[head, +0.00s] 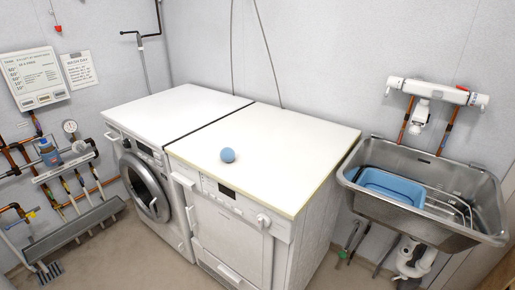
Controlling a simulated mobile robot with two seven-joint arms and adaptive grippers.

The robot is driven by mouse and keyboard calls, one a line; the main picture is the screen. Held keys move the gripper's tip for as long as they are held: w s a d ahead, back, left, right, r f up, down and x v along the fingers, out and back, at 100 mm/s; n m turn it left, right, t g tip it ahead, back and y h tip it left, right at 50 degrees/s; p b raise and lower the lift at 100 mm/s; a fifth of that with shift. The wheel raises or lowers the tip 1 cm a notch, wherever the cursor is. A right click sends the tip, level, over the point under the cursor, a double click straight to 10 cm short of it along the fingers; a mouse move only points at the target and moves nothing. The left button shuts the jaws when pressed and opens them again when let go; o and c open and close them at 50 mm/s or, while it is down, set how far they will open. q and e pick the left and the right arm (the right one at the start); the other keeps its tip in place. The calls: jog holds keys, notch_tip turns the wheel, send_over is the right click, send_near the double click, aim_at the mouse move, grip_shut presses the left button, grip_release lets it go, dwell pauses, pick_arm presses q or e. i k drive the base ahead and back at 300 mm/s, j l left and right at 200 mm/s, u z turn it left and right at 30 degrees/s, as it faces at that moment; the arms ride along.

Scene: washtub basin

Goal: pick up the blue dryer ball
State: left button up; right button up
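The blue dryer ball (227,155) is a small round ball in the head view. It rests on the white top of the right-hand machine (290,150), towards its front left part. Nothing touches it except the surface under it. Neither of my grippers shows in the head view.
A white washing machine (175,112) with a round door stands at the left, a narrow dark gap between the tops. A steel sink (485,190) with a blue basin (408,187) and wire rack is at the right. Pipes and a small shelf (68,166) line the left wall. Both tops are otherwise clear.

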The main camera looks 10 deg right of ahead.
aim_at(227, 153)
jog(key=i+j+z, duration=0.2)
jog(key=z, duration=0.25)
jog(key=i+j+z, duration=0.15)
jog(key=j+z, duration=0.3)
jog(key=i+j+z, duration=0.1)
jog(key=j+z, duration=0.8)
